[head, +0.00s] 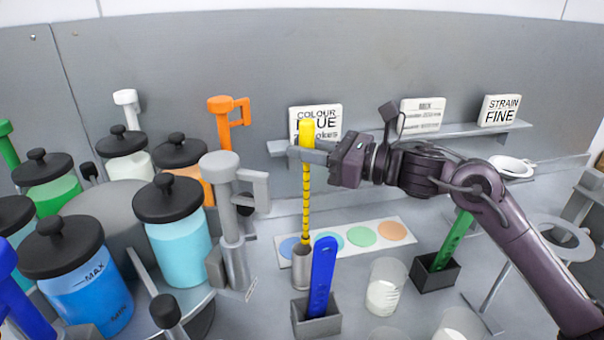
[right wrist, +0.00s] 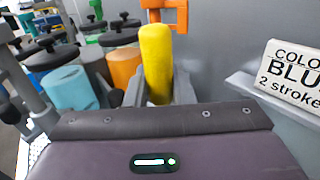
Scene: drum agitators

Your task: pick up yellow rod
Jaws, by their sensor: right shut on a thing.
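The yellow rod (head: 306,190) stands upright in the head view, with dark marks along its shaft and a thicker top. Its lower end is at the mouth of a small grey metal cup (head: 302,268); I cannot tell whether the tip is inside. My right gripper (head: 308,155) comes in from the right and is shut on the rod just below its thick top. In the right wrist view the rod's yellow top (right wrist: 156,62) rises between the fingers. My left gripper is not in view.
A blue stick (head: 322,275) stands in a dark holder just in front of the cup. A grey pump-like post (head: 232,215) and lidded jars (head: 180,240) are at left. A strip with coloured circles (head: 362,237) lies behind. Beakers (head: 386,287) and a green stick (head: 454,240) are at right.

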